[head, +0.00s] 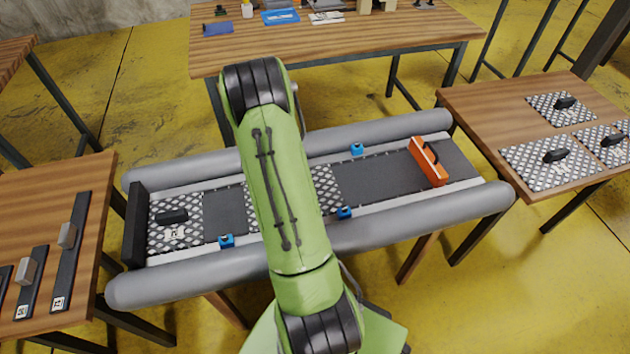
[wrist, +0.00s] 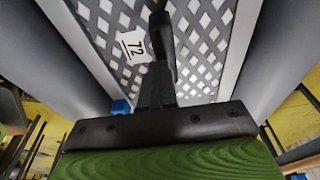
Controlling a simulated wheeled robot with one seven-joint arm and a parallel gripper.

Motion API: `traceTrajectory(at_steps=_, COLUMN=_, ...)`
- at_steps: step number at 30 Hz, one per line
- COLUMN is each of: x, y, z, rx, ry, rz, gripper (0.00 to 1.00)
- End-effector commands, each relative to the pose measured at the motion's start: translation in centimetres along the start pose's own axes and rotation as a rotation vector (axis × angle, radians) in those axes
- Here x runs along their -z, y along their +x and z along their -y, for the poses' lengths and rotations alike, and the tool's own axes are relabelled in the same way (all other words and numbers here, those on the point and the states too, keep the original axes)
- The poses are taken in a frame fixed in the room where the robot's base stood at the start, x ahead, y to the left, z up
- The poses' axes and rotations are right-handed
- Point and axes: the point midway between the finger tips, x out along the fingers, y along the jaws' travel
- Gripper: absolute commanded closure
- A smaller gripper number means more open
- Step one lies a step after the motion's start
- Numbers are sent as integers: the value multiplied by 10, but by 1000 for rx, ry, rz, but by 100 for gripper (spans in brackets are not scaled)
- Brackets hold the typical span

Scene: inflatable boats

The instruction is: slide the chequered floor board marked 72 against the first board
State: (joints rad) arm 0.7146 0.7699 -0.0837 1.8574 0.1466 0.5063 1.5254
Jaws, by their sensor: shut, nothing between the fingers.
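The chequered board marked 72 (wrist: 205,45) fills the middle of the wrist view, with its white label (wrist: 134,46) beside a black handle (wrist: 163,40). In the head view this board (head: 325,188) lies in the boat, partly hidden behind my green arm. The first board (head: 175,215) is chequered, with a black handle, at the boat's left end. A dark strip of floor (head: 224,210) shows between the two boards. My gripper (wrist: 157,82) is shut and empty, close to the handle; I cannot tell whether they touch. The arm hides it in the head view.
Grey tubes (head: 400,220) flank the boat floor. Blue blocks (head: 344,212) sit along its edges. An orange piece (head: 428,162) lies across the right part. More chequered boards (head: 530,170) lie on the right table, and dark bars (head: 72,255) on the left table.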

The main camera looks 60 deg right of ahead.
Motion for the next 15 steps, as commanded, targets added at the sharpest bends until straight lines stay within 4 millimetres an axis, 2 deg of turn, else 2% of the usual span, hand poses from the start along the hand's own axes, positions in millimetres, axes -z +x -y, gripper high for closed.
traceTrajectory(at_steps=1, x=-30, y=5, z=-6, rx=-17, ry=-33, rz=25, gripper=100)
traceTrajectory(at_steps=6, x=-78, y=-4, z=-8, rx=-19, ry=-34, rz=23, gripper=100)
traceTrajectory(at_steps=12, x=-122, y=-13, z=-8, rx=-19, ry=-32, rz=21, gripper=100)
traceTrajectory(at_steps=15, x=-132, y=-15, z=-9, rx=-19, ry=-30, rz=20, gripper=100)
